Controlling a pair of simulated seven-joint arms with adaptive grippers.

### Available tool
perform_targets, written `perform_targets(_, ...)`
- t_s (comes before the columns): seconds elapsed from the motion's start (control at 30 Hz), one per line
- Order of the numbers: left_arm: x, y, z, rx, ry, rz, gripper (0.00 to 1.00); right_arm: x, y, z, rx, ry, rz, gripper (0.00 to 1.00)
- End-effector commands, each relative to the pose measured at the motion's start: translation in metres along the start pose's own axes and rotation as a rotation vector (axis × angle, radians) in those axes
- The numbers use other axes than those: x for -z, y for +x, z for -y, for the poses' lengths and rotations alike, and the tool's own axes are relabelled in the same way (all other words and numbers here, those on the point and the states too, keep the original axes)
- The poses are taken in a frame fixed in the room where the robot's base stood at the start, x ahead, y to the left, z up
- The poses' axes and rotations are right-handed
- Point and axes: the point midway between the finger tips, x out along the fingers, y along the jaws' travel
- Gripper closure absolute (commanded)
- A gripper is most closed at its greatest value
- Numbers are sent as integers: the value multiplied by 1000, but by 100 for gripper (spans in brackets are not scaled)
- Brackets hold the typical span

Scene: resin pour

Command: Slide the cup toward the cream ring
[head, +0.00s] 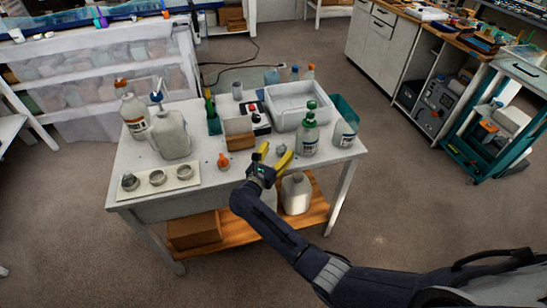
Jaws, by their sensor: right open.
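My right gripper (273,151) reaches over the front edge of the table, its yellow fingers apart. A small grey object (281,148), possibly the cup, shows by the fingertips; I cannot tell whether they touch it. Several small round cups sit on a pale tray (187,183) at the front left. I cannot make out a cream ring on the tabletop. My left gripper is not in view.
Clear tabletop lies left of my right gripper.

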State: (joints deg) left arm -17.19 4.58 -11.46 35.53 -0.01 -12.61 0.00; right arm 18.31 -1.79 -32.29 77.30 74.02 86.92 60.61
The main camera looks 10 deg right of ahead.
Motion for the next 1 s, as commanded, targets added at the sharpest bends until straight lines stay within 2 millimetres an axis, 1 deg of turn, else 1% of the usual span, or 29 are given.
perform_targets(0.03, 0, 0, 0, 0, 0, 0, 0, -1, 7, 0, 0, 0, 2, 34)
perform_targets(0.1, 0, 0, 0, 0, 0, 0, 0, -1, 15, 0, 0, 0, 2, 34)
perform_targets(0.3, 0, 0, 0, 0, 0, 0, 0, 0, 31, 0, -1, -1, 1, 34)
perform_targets(0.5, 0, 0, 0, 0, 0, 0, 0, 0, 37, 0, -1, 0, 0, 34)
perform_targets(0.8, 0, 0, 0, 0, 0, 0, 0, 0, 37, 0, 0, 1, 0, 33)
perform_targets(1.0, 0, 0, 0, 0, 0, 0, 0, 0, 37, 0, 0, 1, 0, 56)
